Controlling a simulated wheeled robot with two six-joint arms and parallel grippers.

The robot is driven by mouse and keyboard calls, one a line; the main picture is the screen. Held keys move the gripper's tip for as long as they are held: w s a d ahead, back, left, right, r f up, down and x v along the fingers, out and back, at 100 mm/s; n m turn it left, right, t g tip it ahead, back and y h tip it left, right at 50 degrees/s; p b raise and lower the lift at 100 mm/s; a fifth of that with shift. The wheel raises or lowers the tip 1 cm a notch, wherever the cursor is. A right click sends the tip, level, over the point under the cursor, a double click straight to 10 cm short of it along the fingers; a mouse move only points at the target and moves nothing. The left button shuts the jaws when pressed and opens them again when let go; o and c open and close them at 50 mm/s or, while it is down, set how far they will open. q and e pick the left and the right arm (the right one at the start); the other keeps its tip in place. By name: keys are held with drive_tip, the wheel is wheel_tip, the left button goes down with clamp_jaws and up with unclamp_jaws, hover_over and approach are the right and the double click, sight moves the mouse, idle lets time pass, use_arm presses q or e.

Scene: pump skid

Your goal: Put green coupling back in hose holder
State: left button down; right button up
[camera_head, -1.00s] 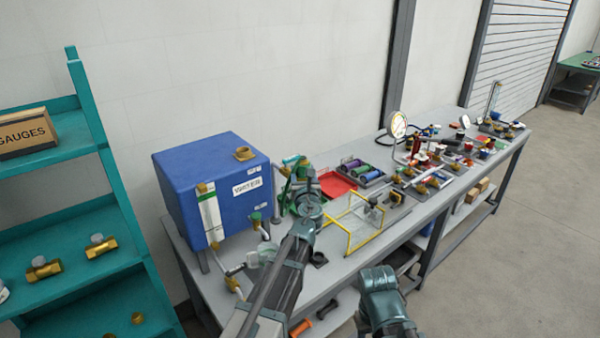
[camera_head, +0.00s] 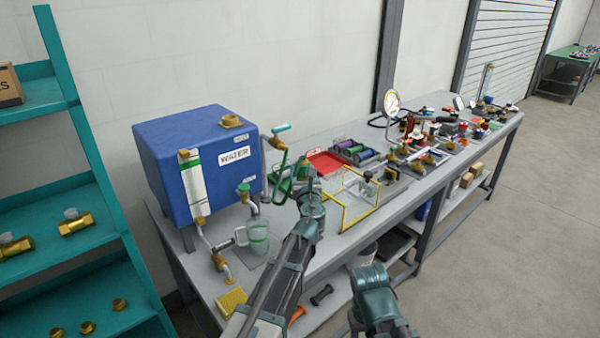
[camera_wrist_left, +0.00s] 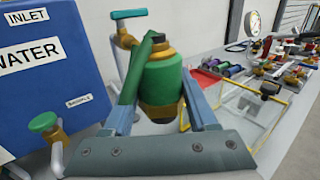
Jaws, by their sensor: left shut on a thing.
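The green coupling (camera_wrist_left: 163,82) has a green body with a brass-coloured lower part and a dark top, and a green hose runs beside it. My left gripper (camera_wrist_left: 165,105) is shut on it, one finger on each side. In the head view the left gripper (camera_head: 309,186) is above the bench, right of the blue water tank (camera_head: 190,165), and mostly covers the coupling. The green hose (camera_head: 281,184) hangs left of it. I cannot make out the hose holder. Part of my right arm shows at the bottom, but its jaws do not.
A tap with a teal handle (camera_head: 281,128) sticks out from the tank. Teal shelves (camera_head: 60,200) stand at the left.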

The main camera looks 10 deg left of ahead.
use_arm(q)
drive_tip(key=d+f+b, duration=0.3)
drive_tip(key=f+b, duration=1)
drive_tip(key=f, duration=0.1)
drive_tip(key=shift+w+f, duration=0.15)
drive_tip(key=shift+w, duration=0.25)
drive_tip(key=shift+d, duration=0.1)
drive_tip(key=shift+r, duration=0.25)
drive_tip(key=shift+f, duration=0.1)
wheel_tip(320, 180, down, 5)
drive_tip(key=b, duration=0.5)
drive_tip(key=shift+f+b, duration=1.8)
drive_tip(key=shift+b, duration=0.05)
idle(1.1)
drive_tip(key=shift+c, duration=0.6)
unclamp_jaws()
